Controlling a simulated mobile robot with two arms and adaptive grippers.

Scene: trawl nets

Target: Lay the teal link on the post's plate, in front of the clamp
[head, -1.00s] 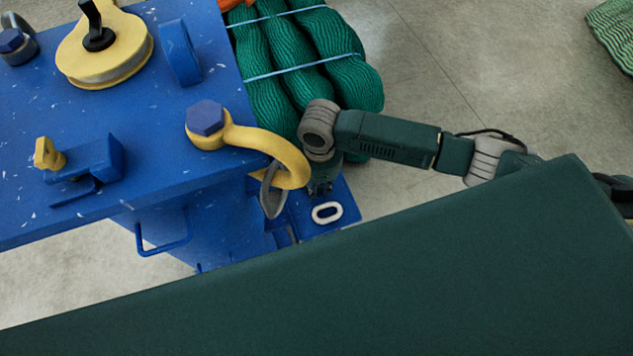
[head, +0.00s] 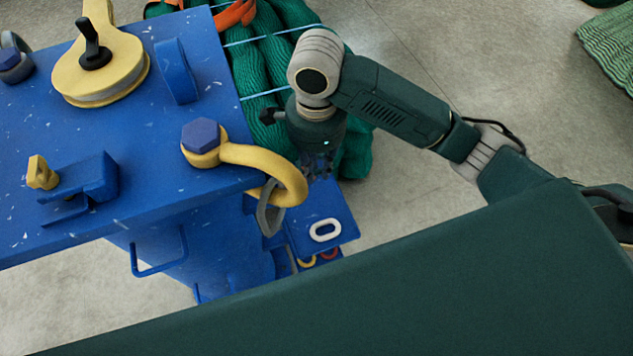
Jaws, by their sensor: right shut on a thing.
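My right gripper (head: 318,172) points down, shut, above the far end of a small blue tray (head: 342,214), beside the yellow hook. What it holds is too small and dark to make out, and I cannot pick out the teal link anywhere. The blue post's plate (head: 125,135) fills the left of the head view. On its near left part is a blue clamp (head: 92,180) with a yellow wing screw (head: 41,172). The plate in front of the clamp is bare. My left gripper is not in view.
A white link (head: 325,230) lies on the tray, with yellow (head: 306,261) and red (head: 330,253) links below. A yellow hook (head: 265,168) with a grey ring (head: 269,212) juts from the plate. A yellow pulley (head: 100,65) and blue lug (head: 177,70) stand behind. Green nets (head: 265,60) lie beyond.

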